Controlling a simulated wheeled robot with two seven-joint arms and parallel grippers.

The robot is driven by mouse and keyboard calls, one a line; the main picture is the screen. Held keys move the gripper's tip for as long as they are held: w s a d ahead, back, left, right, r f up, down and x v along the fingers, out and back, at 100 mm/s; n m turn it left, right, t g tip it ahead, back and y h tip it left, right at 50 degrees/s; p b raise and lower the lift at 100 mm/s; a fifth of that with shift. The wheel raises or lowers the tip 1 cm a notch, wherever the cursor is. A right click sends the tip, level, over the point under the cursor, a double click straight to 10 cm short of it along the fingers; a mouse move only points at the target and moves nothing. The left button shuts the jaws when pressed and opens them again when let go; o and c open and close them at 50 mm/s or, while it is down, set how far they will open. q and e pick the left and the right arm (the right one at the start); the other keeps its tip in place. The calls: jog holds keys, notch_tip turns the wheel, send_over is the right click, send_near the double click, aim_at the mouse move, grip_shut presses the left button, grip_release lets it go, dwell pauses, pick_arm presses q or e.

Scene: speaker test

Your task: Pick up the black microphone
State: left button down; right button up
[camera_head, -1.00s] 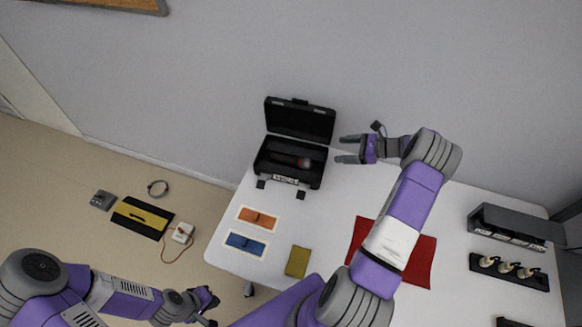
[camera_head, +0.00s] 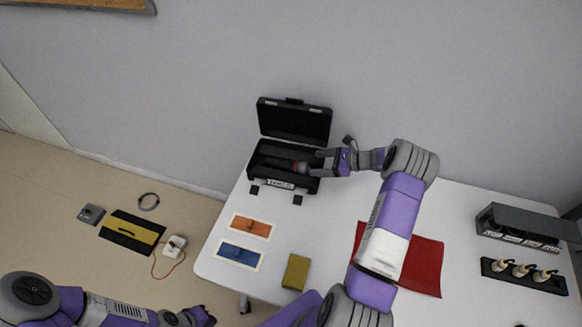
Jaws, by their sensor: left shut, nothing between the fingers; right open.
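The black microphone (camera_head: 280,163) lies in the open black case (camera_head: 284,183) at the back left of the table. Its reddish-dark head end (camera_head: 301,167) points right. My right gripper (camera_head: 317,163) is open at the case's right side, fingers pointing left, close to the microphone's head end. I cannot tell whether the fingers touch it or straddle it. My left gripper (camera_head: 208,318) is low at the bottom edge, left of the table, far from the case, shut and empty.
The white table (camera_head: 330,215) holds orange (camera_head: 251,226) and blue (camera_head: 240,253) pads, a mustard block (camera_head: 296,272), a red cloth (camera_head: 425,265), a grey rack (camera_head: 520,225) and a black strip with knobs (camera_head: 525,275). The case lid (camera_head: 294,122) stands upright behind. Several items lie on the floor at left.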

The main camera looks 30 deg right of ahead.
aim_at(303, 165)
jog(key=b+x, duration=0.1)
jog(key=x, duration=0.4)
jog(key=shift+f, duration=0.25)
jog(key=shift+d, duration=0.1)
jog(key=c, duration=1.2)
